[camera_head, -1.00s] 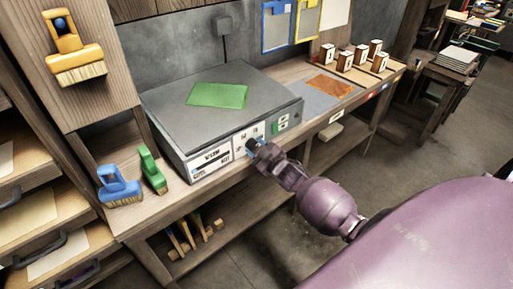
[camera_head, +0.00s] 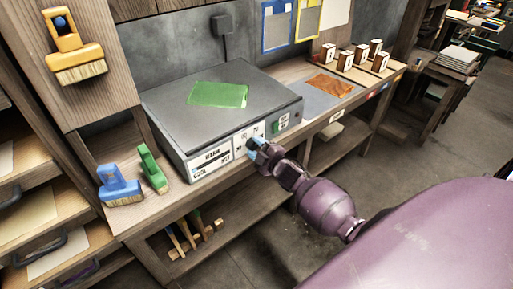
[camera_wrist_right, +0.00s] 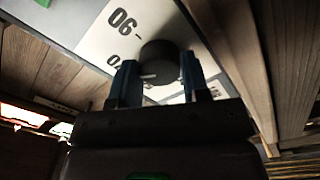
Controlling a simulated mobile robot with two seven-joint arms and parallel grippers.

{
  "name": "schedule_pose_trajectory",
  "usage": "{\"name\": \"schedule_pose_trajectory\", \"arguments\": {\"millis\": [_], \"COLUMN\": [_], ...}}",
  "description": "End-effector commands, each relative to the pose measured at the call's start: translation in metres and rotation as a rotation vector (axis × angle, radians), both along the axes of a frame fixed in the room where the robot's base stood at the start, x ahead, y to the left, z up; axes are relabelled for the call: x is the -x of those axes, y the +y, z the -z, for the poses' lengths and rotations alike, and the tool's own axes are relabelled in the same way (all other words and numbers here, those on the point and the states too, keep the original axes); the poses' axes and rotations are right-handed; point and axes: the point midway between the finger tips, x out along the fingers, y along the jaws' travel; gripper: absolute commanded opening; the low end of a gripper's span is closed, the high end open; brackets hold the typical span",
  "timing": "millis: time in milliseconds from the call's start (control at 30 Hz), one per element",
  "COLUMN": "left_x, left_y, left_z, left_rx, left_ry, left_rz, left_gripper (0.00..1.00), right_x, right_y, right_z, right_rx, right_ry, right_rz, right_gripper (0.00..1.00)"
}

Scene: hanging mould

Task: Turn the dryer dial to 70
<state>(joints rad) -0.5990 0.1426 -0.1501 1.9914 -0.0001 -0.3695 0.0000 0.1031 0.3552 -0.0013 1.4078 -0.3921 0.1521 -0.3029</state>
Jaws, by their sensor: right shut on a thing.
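The grey dryer box (camera_head: 215,105) stands on the wooden bench with a white front panel. Its black round dial (camera_wrist_right: 160,60) shows in the right wrist view, with a short white mark on its lower left edge. A printed number that appears upside down, likely 90 (camera_wrist_right: 125,22), is beside it; another number is partly hidden by a finger. My right gripper (camera_head: 255,145) is at the panel, and its two blue fingers (camera_wrist_right: 158,80) are on either side of the dial, shut on it. In the head view the gripper covers most of the dial. My left gripper is not in view.
A green cloth-like sheet (camera_head: 218,94) lies on the dryer. Blue (camera_head: 120,185) and green (camera_head: 152,168) brushes stand left of it. A grey mat with an orange sheet (camera_head: 330,84) and several small blocks are to its right. The floor in front is free.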

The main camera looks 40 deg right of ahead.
Motion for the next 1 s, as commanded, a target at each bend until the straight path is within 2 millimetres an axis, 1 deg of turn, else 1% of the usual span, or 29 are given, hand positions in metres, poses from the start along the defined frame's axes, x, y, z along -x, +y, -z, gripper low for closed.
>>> {"name": "schedule_pose_trajectory", "arguments": {"millis": [333, 367, 500, 833, 1000], "left_x": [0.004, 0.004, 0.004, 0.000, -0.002], "left_y": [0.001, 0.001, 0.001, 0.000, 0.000], "left_z": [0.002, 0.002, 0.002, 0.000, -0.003], "left_rx": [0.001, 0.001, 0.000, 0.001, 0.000], "left_ry": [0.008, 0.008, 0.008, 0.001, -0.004], "left_rz": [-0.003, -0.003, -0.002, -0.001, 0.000], "left_gripper": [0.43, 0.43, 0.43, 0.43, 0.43], "right_x": [0.000, 0.000, 0.000, 0.002, 0.018], "right_y": [0.000, 0.000, 0.000, 0.000, -0.002], "right_z": [0.000, 0.000, 0.000, 0.000, 0.000], "right_rx": [0.001, 0.001, 0.001, 0.001, 0.001], "right_ry": [0.000, 0.000, 0.000, 0.000, 0.001], "right_rz": [0.000, 0.000, 0.000, 0.000, 0.000], "right_gripper": [0.19, 0.47, 0.68, 0.68, 0.68]}}
